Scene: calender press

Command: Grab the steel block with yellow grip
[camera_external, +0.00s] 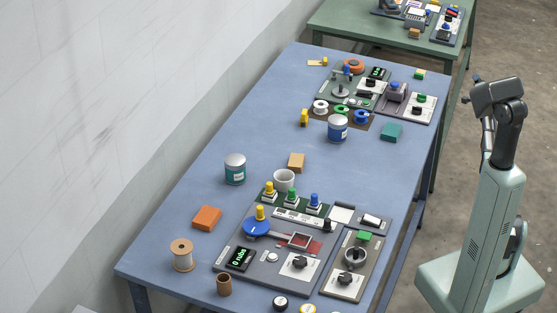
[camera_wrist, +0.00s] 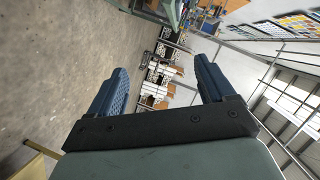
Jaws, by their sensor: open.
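Small steel blocks with coloured grips stand in a row on the near panel in the external view. The steel block with yellow grip (camera_external: 269,194) is at the left end. A block with a green grip (camera_external: 292,195) and one with a blue grip (camera_external: 314,201) stand to its right. Another yellow knob (camera_external: 260,212) is just in front, by a blue disc. My gripper (camera_wrist: 160,66) is open and empty in the wrist view, its two blue fingers wide apart. It faces the room, away from the blocks, and my arm is off the table's right side.
The blue table (camera_external: 190,245) carries the near panel (camera_external: 225,262). A white cup (camera_external: 284,180) stands close behind the blocks. A can (camera_external: 235,169), orange block (camera_external: 206,218) and spool (camera_external: 182,254) are left. A second panel stands farther back. The table's middle is mostly clear.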

